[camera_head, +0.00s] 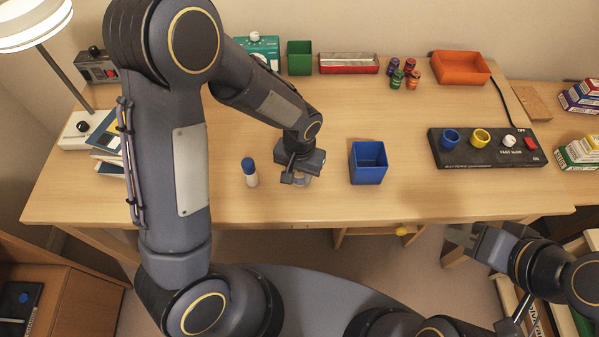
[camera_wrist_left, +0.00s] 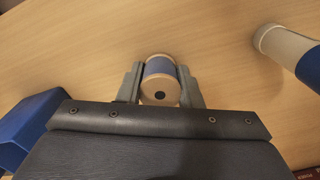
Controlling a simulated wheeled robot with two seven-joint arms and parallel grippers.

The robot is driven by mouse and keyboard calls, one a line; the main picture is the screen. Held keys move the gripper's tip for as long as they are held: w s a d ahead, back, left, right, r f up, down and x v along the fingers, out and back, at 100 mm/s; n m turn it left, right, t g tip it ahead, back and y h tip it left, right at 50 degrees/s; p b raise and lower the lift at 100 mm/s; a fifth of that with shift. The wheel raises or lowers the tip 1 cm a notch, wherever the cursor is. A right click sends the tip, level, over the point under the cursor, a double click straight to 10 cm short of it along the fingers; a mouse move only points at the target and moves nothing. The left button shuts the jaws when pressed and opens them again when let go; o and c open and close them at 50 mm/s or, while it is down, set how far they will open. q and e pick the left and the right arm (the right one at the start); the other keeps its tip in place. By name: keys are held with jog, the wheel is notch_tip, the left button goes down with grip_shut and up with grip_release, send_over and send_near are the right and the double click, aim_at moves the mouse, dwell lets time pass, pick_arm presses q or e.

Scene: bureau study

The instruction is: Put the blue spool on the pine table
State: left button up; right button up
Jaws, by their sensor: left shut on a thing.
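The blue spool (camera_wrist_left: 159,68) has a blue middle and pale wooden ends. It sits between the fingers of my left gripper (camera_wrist_left: 160,88), which is shut on it. In the head view my left gripper (camera_head: 296,177) is low over the front middle of a light wooden table (camera_head: 320,208). The spool (camera_head: 302,181) is mostly hidden there by the gripper. I cannot tell whether the spool touches the tabletop. My right gripper (camera_head: 461,236) is off the front edge of the table at the right, with no object visible in it; its opening is unclear.
A white bottle with a blue cap (camera_head: 250,173) stands left of my left gripper. A blue open box (camera_head: 368,163) stands to its right. A black switch panel (camera_head: 487,148) with cups lies further right. Boxes and small spools line the back. The front edge strip is clear.

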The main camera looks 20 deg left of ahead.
pick_arm(q)
jog(key=shift+f, duration=0.1)
jog(key=o, duration=0.5)
jog(key=shift+f, duration=0.1)
jog(key=o, duration=0.5)
jog(key=shift+c, duration=0.2)
